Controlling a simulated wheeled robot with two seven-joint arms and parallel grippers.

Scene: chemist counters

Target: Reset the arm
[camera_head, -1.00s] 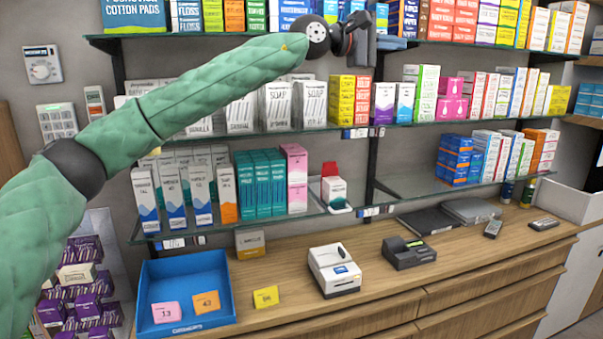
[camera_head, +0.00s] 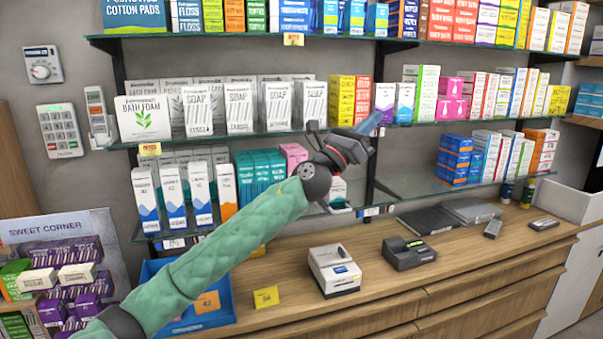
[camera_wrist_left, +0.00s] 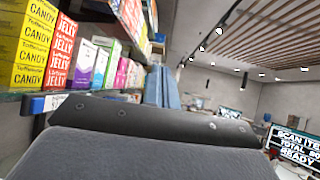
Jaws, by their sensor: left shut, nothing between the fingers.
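My left arm comes in from the lower left in the head view, in a green padded sleeve. My left gripper (camera_head: 368,124) is in front of the middle glass shelf (camera_head: 250,133), with its blue-grey fingers pointing up and to the right. The fingers are together and hold nothing. In the left wrist view the fingers (camera_wrist_left: 163,87) stand upright and close together beyond the dark gripper body. My right gripper is not in view.
Shelves of boxed goods line the wall, with candy and jelly boxes (camera_wrist_left: 35,45) close by in the wrist view. Below, the wooden counter (camera_head: 410,285) carries a white device (camera_head: 334,270), a dark card terminal (camera_head: 408,253) and a blue tray (camera_head: 222,287). The right counter front is clear.

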